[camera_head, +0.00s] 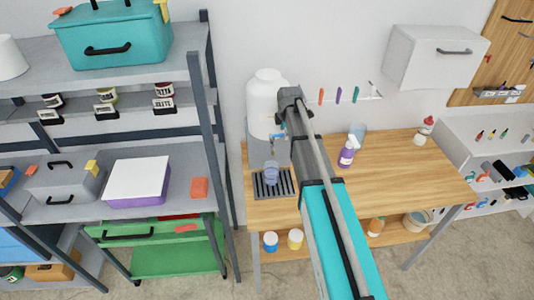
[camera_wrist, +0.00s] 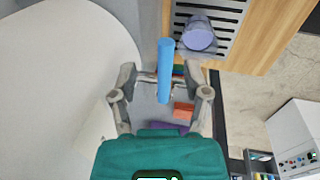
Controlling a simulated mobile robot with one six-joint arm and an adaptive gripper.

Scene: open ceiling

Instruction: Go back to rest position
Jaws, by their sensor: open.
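My gripper (camera_wrist: 160,76) is open in the wrist view, its two fingers spread apart. A blue tap lever (camera_wrist: 165,70) shows between the fingers in the picture; I see no finger closed on it. In the head view my arm reaches up to the white water dispenser (camera_head: 267,98), and its links hide the gripper. A bluish-purple cup (camera_head: 271,173) stands on the dark slotted drip tray (camera_head: 262,190) below the tap. The cup also shows at the top of the wrist view (camera_wrist: 199,36).
The wooden table (camera_head: 410,175) holds a purple spray bottle (camera_head: 347,154) right of my arm. A grey shelf rack (camera_head: 215,130) with boxes and cans stands close on the left. A white cabinet (camera_head: 430,56) hangs on the wall. The table's right part is mostly clear.

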